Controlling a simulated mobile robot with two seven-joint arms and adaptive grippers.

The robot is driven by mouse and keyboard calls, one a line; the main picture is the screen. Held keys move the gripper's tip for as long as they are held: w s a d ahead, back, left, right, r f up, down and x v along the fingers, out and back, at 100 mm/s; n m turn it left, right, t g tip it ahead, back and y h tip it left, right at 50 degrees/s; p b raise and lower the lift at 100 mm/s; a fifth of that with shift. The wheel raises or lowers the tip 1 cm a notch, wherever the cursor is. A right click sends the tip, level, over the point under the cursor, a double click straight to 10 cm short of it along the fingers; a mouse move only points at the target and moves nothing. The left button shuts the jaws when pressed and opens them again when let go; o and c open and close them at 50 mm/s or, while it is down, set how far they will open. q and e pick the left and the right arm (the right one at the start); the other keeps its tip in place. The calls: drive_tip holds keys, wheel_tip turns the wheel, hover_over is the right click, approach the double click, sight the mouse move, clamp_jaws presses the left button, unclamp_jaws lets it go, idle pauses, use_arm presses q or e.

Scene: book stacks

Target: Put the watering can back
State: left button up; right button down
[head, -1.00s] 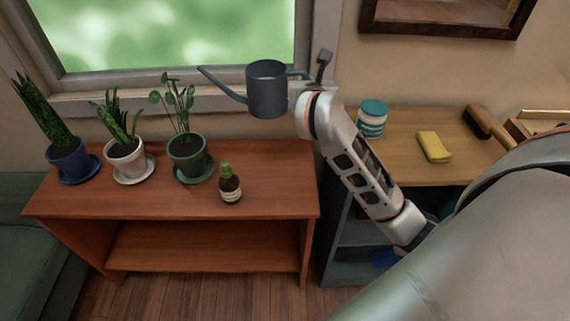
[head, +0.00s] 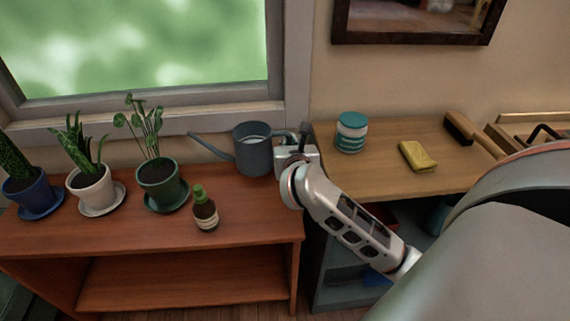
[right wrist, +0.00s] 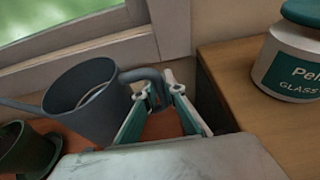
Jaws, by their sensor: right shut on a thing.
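The grey-blue watering can (head: 253,152) is upright at the back right of the reddish wooden shelf (head: 240,215), its long spout pointing left. Its base is at or just above the shelf top; I cannot tell whether it touches. My right gripper (head: 294,150) is shut on the can's handle, on the can's right side. In the right wrist view, the can (right wrist: 85,105) is at left and its handle runs between the fingers of my right gripper (right wrist: 157,90). My left gripper is not in view.
Potted plants in blue (head: 33,192), white (head: 95,187) and green (head: 160,184) pots stand left of the can. A brown bottle (head: 206,211) stands in front. The right-hand cabinet top holds a teal-lidded jar (head: 351,133), a yellow cloth (head: 418,156) and a brush (head: 475,134).

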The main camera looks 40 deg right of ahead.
drive_tip(key=shift+f, duration=0.95)
wheel_tip(320, 180, down, 5)
drive_tip(key=shift+r+b, duration=0.1)
drive_tip(key=shift+b, duration=0.85)
drive_tip(key=shift+f, duration=0.3)
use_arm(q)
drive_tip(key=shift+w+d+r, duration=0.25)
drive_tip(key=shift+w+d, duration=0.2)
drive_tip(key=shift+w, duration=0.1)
use_arm(e)
drive_tip(key=shift+f, duration=0.25)
drive_tip(key=c, duration=2.1)
unclamp_jaws()
drive_tip(key=shift+c, duration=0.2)
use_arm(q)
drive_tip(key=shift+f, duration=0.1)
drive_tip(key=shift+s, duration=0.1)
